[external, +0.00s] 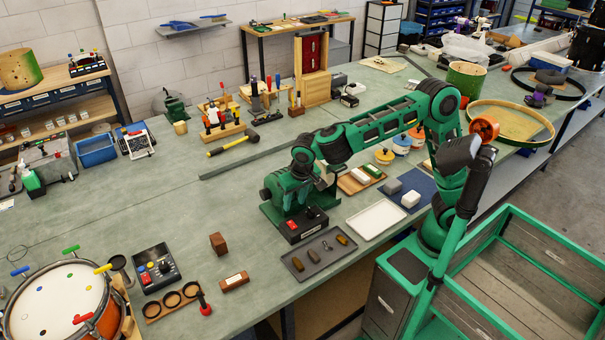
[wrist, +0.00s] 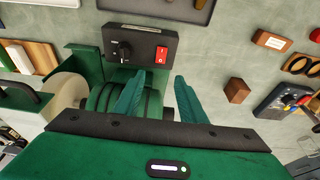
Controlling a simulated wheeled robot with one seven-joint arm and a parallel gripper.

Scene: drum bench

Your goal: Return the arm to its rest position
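My arm reaches left from its base over the bench, bent at the elbow, in the external view. My gripper (external: 324,178) is above and close to a green bench machine (external: 274,196), partly merging with it in colour. In the wrist view the two green fingers of my gripper (wrist: 160,97) stand apart with nothing between them. Behind them are the machine's ribbed drum and its black control box (wrist: 139,46) with a dial and a red switch (wrist: 162,54). Whether a finger touches the machine cannot be told.
A grey tray (external: 338,259) with small parts and a white tray (external: 376,219) lie near the front edge. A brown block (external: 218,243), a black control box (external: 156,269) and a drum (external: 60,303) stand to the left. The bench's middle left is clear.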

